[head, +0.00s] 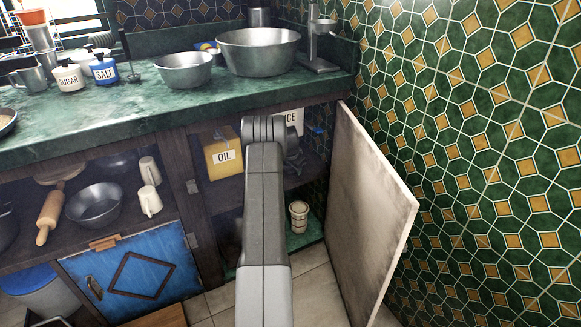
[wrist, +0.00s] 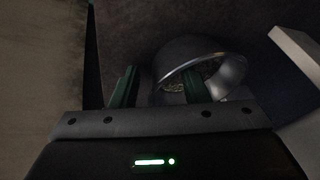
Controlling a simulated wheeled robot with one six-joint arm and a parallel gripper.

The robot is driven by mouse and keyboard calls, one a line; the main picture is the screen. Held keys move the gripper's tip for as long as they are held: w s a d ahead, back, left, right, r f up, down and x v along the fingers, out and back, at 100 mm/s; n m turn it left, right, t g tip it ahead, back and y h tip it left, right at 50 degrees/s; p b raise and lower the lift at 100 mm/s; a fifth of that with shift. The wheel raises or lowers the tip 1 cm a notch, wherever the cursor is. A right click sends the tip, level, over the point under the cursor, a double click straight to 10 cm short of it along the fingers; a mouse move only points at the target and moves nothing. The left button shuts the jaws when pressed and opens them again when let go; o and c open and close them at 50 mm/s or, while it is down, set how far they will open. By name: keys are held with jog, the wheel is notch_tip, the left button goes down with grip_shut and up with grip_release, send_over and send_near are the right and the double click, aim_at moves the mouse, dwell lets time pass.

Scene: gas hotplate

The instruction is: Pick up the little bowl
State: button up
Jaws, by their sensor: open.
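A small metallic grey bowl (wrist: 235,72), which I take for the little bowl, shows in the wrist view just beyond my gripper (wrist: 158,88). It looks tilted, with its opening toward the lower right. The two green fingers are apart. The right finger overlaps the bowl's opening and the left finger is to the left of its wall. I cannot tell whether either finger touches it. In the head view my gripper (head: 294,160) is inside the open cabinet, partly hidden by my arm. I cannot make out this bowl there.
An oil box (head: 222,157) stands left of my arm, and a white labelled box (head: 289,121) behind it. The open cabinet door (head: 366,200) is on the right. A ribbed cup (head: 299,217) stands below. The counter (head: 130,118) is above my gripper.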

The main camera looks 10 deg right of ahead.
grip_shut()
jog(key=shift+r, duration=0.15)
